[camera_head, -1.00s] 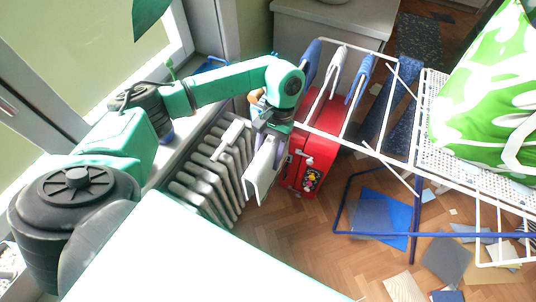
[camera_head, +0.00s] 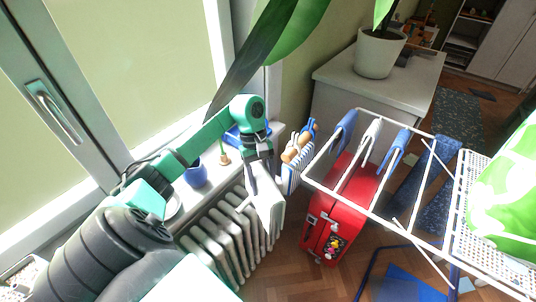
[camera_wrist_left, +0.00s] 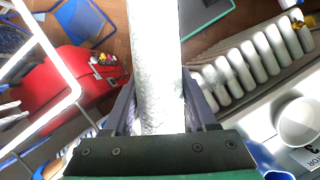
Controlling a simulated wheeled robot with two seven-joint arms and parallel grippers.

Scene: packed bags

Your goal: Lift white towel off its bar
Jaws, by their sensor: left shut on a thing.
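My left gripper (camera_head: 262,172) is shut on a white towel (camera_head: 269,202). The towel hangs down from the fingers in front of the radiator, left of the drying rack (camera_head: 415,235) and apart from its bars. In the left wrist view the towel (camera_wrist_left: 155,70) runs as a pale strip between the two fingers of the gripper (camera_wrist_left: 160,112). Another white cloth (camera_head: 369,138) hangs on the rack between two blue cloths (camera_head: 345,124) (camera_head: 396,148). My right gripper is not in view.
A red suitcase (camera_head: 330,225) stands under the rack. The white radiator (camera_head: 225,240) is below the windowsill, with a blue pot (camera_head: 195,174) on the sill.

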